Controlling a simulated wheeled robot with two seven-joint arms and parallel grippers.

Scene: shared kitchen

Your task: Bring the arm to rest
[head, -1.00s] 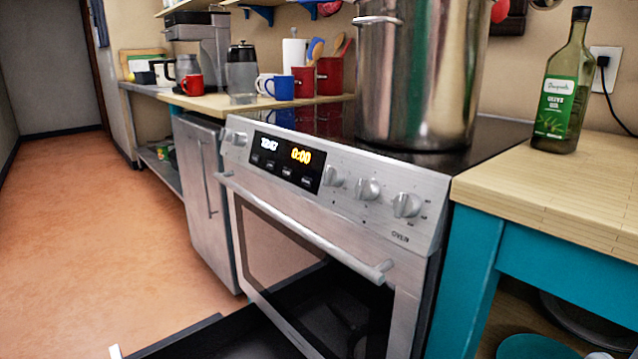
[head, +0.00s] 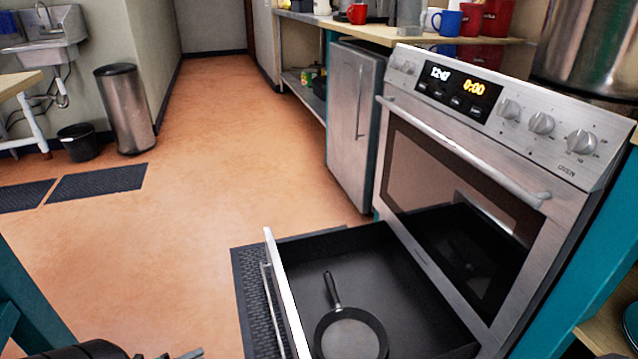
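A dark part of my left arm shows at the bottom left edge of the head view, with a small grey metal piece, seemingly the tip of my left gripper (head: 180,354), beside it. Most of it is cut off by the frame, so I cannot tell whether it is open or shut. It is to the left of the open oven drawer, apart from it in the picture. My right gripper is not in view. The drawer (head: 345,262) under the oven is pulled out, and a small black frying pan (head: 349,338) lies in it.
The oven (head: 455,190) has its door closed. A teal table leg (head: 30,290) stands at the left. Dark mats (head: 98,182), a trash can (head: 124,108) and a black bin (head: 78,142) lie further back. The orange floor (head: 190,235) between is clear.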

